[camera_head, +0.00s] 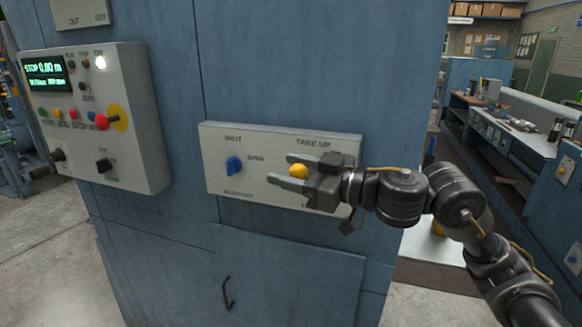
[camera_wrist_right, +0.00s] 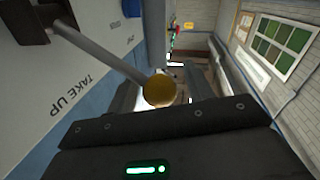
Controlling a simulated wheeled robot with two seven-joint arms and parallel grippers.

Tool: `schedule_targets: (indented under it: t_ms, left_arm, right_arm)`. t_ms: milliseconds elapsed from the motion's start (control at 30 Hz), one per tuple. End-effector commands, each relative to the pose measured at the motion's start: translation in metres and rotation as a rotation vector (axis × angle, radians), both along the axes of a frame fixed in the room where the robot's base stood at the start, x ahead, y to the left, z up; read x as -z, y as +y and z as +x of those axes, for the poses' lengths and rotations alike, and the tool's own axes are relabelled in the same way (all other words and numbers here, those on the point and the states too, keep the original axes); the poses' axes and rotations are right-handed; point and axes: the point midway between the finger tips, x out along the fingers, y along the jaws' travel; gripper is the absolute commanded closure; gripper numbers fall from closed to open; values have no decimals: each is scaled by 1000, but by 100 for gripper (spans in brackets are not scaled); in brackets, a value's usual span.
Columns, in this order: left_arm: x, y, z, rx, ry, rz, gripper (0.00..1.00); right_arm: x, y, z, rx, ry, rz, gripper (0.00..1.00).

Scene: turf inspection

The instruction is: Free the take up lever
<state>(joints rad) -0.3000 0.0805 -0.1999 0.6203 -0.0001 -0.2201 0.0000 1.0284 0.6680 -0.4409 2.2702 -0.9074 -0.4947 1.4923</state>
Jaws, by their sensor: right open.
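The take up lever has a yellow ball knob (camera_head: 298,171) and stands out from a pale grey panel (camera_head: 222,143) marked TAKE UP on the blue cabinet. In the right wrist view its grey shaft (camera_wrist_right: 100,52) runs from a dark mount at upper left to the knob (camera_wrist_right: 160,90). My right gripper (camera_head: 280,169) is open at the panel, and the knob appears between its two fingers. I cannot tell whether either finger touches the knob. The gripper hides the lever's mount in the head view. My left gripper is not in view.
A blue rotary knob (camera_head: 233,164) sits left of the lever on the same panel. A control box (camera_head: 140,120) with a display, buttons and a red knob juts out further left. A cabinet door (camera_head: 290,275) with a handle is below. A workbench (camera_head: 515,150) stands at right.

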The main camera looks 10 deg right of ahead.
Motion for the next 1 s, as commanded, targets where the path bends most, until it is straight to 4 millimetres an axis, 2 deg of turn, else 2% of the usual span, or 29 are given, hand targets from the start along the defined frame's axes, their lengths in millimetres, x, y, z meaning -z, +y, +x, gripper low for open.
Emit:
schedule_targets:
  t_ms: [267, 367, 600, 700, 1000]
  left_arm:
    - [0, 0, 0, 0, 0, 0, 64]
    - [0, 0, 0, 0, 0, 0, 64]
    - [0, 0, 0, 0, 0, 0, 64]
    - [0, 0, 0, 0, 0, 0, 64]
    - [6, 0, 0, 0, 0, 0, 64]
  right_arm:
    - [0, 1, 2, 1, 0, 0, 48]
    - [0, 1, 1, 1, 0, 0, 59]
    - [0, 1, 1, 1, 0, 0, 90]
    - [0, 1, 1, 1, 0, 0, 100]
    - [4, 9, 1, -12, -20, -11, 100]
